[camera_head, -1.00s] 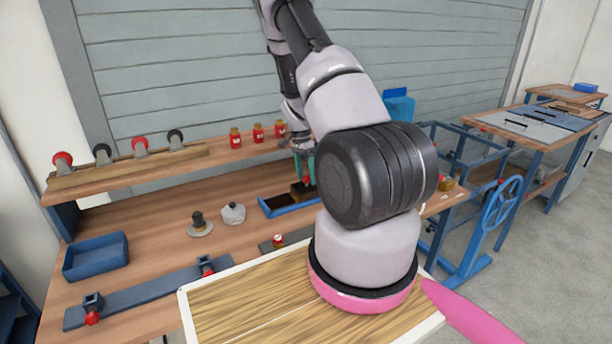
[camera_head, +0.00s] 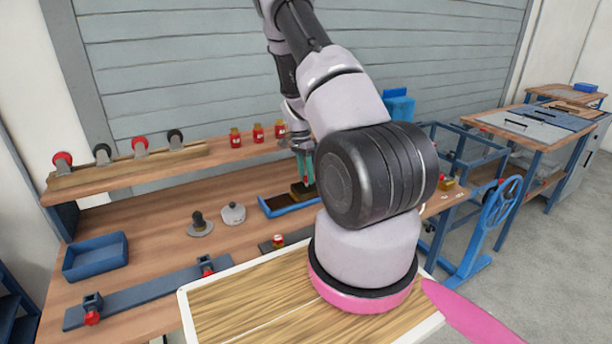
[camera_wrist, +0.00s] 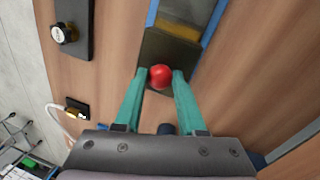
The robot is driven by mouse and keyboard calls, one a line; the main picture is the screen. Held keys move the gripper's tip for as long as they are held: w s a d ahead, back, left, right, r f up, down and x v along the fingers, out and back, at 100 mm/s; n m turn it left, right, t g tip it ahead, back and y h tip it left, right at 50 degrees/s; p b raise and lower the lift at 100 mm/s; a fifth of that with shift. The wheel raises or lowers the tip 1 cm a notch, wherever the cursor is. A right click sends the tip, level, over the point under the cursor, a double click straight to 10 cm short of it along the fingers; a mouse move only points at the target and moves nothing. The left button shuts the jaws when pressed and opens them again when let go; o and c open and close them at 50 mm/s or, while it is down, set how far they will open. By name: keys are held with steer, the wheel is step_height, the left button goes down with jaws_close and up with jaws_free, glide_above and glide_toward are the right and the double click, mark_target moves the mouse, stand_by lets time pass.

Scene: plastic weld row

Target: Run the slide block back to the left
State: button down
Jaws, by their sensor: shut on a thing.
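The slide block (camera_head: 303,190) is a dark block in a blue-edged channel (camera_head: 279,211) on the bench, at the channel's right end in the head view. In the wrist view the block (camera_wrist: 172,48) carries a round red knob (camera_wrist: 160,77). My gripper (camera_head: 306,181) has its green fingers on either side of this knob, shut on it. In the wrist view the gripper (camera_wrist: 160,74) shows the fingertips at the knob's two sides. My arm hides the bench to the right of the block in the head view.
A blue tray (camera_head: 96,257) lies far left. Red jars (camera_head: 258,133) stand on the shelf behind. A plate with a red-and-white knob (camera_head: 278,241) lies in front.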

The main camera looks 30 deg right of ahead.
stand_by(0.8)
steer(key=a, duration=1.1)
steer(key=shift+a, duration=0.25)
steer(key=c, duration=0.5)
jaws_free()
steer(key=shift+a, duration=0.15)
steer(key=shift+r, duration=0.2)
steer(key=r, duration=0.3)
steer(key=w+r, duration=0.1)
steer(key=r, duration=0.3)
steer(key=w+r, duration=0.1)
steer(key=r, duration=0.2)
steer(key=shift+a+r, duration=0.1)
steer(key=shift+r, duration=0.05)
